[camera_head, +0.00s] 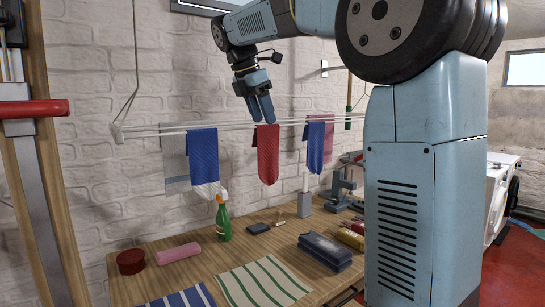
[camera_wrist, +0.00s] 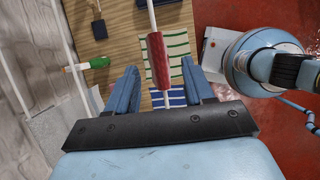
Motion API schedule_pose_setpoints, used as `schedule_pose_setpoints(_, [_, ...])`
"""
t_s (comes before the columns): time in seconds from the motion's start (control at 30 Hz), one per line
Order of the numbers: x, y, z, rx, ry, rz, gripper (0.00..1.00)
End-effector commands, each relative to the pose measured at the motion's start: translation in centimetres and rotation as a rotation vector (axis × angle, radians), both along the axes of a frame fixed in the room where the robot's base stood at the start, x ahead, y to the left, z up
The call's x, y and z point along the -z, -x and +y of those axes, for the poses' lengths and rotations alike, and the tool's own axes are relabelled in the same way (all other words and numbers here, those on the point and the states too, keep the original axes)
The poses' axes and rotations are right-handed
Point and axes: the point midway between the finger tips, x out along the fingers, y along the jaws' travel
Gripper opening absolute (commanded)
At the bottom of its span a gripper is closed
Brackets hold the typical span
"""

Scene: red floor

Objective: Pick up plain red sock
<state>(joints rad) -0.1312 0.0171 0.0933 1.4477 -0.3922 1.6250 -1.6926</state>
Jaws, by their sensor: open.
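The red sock (camera_head: 268,155) hangs folded over a white rod of the drying rack, between two blue socks. In the wrist view the red sock (camera_wrist: 158,60) lies over the white rod, in line with the gap between my fingers. My gripper (camera_head: 262,108) points down just above the top of the sock, with its fingers apart. In the wrist view my gripper (camera_wrist: 159,68) is open, one blue finger on each side of the sock's line. I cannot tell whether a finger touches the sock. The sock's lower end shows only in the head view.
A blue sock (camera_head: 204,160) hangs to the left and another blue sock (camera_head: 316,146) to the right. A white brick wall (camera_head: 95,190) stands behind.

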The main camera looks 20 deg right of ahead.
Motion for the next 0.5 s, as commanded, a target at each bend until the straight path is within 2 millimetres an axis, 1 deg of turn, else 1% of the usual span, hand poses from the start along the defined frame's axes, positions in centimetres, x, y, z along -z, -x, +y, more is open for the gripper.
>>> schedule_pose_setpoints(0.17, [1.0, -0.2, -0.3, 0.001, 0.001, 0.002, 0.52])
schedule_pose_setpoints(0.4, [4.0, -1.0, -1.3, 0.002, 0.001, 0.002, 0.52])
schedule_pose_setpoints(0.5, [4.7, -1.1, -1.6, 0.003, 0.000, 0.001, 0.52])
